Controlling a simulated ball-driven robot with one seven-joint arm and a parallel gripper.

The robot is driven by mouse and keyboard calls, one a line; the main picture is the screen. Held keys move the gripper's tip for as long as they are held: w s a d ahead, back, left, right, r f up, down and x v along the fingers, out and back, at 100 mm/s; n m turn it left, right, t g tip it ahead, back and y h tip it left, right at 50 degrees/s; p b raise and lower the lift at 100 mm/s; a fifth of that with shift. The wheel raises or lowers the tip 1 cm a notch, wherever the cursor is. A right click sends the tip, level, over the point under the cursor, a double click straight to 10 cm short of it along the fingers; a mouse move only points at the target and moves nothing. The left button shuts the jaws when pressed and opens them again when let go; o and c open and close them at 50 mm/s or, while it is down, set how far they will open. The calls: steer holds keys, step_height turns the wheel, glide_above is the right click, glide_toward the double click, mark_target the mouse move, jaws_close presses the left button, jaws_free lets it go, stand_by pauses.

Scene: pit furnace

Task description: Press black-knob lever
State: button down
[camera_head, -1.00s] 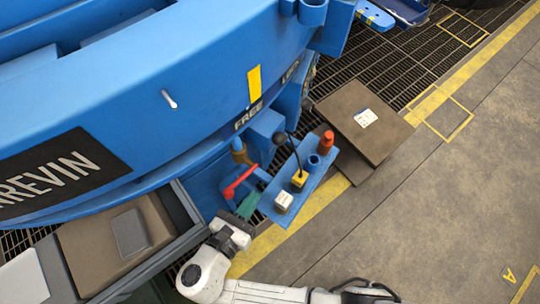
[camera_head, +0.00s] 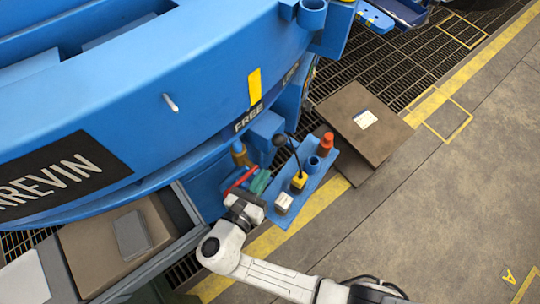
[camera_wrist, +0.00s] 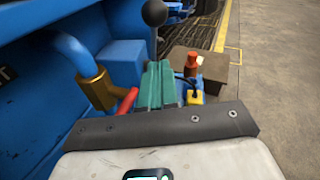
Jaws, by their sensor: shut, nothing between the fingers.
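The black-knob lever (camera_head: 279,140) stands above the blue shelf on the side of the machine. In the wrist view the round black knob (camera_wrist: 154,12) is at the top, straight ahead of the fingers. My gripper (camera_head: 262,181) has green fingers that are shut and empty. It is below and slightly left of the knob in the head view, with a clear gap between them. In the wrist view the gripper (camera_wrist: 157,83) hides the lower end of the rod.
A red handle (camera_head: 238,181) lies close left of my fingers, near a brass fitting (camera_head: 240,153). The blue shelf (camera_head: 311,191) holds a white block (camera_head: 283,203), the yellow block (camera_head: 299,180) and a red-orange bottle-like item (camera_head: 325,143). Floor at right is open.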

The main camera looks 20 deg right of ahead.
mark_target(279, 139)
steer(key=shift+w+d+r+p, duration=0.15)
steer(key=shift+w+d+r, duration=0.2)
steer(key=shift+w+d, duration=0.3)
steer(key=shift+w+d+r+p, duration=0.2)
steer(key=shift+w+d+r, duration=0.2)
steer(key=shift+w+d, duration=0.25)
steer(key=shift+w+d+r+p, duration=0.15)
steer(key=shift+w+d+r, duration=0.2)
steer(key=shift+w+d, duration=0.3)
